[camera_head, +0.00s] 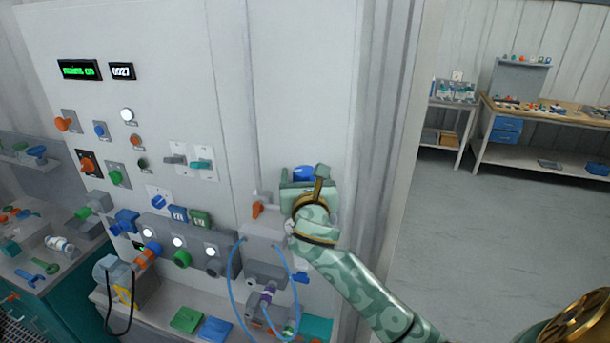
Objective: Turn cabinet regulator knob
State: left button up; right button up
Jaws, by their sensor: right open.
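My right gripper (304,182) reaches in from the lower right and is open at the right part of the white cabinet front (300,100). A blue knob (303,173) shows between and just behind its fingers. I cannot tell whether the fingers touch it. The hand hides the knob's lower part and its mount. Which knob is the regulator is not marked legibly. My left gripper is not in view.
Several coloured knobs, such as an orange one (62,124), and two small displays (80,70) cover the panel at left. Blue hoses (235,285) loop below the hand. A shelf with green and blue pads (215,329) is below. Open floor (480,240) and a workbench (550,112) lie at right.

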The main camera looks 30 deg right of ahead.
jog(key=c, duration=1)
jog(key=shift+h, duration=0.3)
